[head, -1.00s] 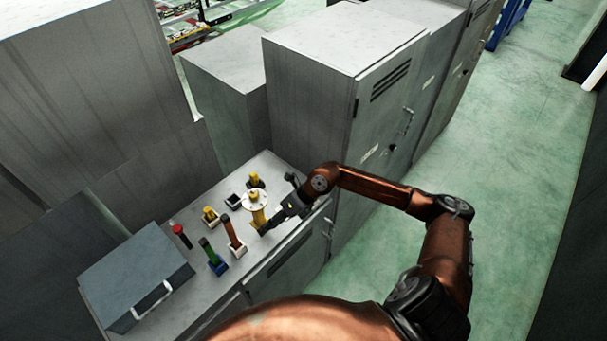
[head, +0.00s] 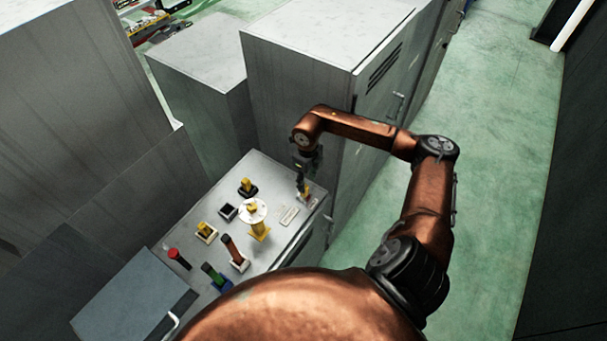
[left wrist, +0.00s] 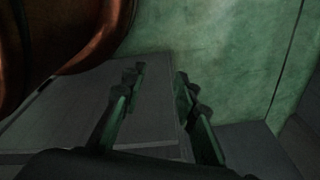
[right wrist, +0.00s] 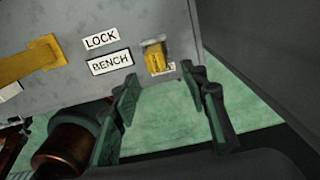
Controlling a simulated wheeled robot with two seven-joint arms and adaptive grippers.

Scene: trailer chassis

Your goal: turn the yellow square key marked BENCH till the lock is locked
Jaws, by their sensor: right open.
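The yellow square key (right wrist: 155,57) stands on the grey bench top close to its edge, beside the LOCK label (right wrist: 101,39) and the BENCH label (right wrist: 110,62). A small label by its base is partly hidden. My right gripper (right wrist: 160,76) is open, its fingertips either side of the key in the picture; I cannot tell whether they touch it. In the head view my right gripper (head: 302,186) points down over the bench's right end, largely covering the key. My left gripper (left wrist: 158,82) is open and empty in the left wrist view, and is out of the head view.
A yellow post with a white round flange (head: 253,211) stands left of my right gripper. Several small coloured holders and handles, such as a red-topped one (head: 178,257), stand further left. A grey box (head: 130,295) lies at the bench's left end. Tall grey cabinets (head: 300,90) rise behind.

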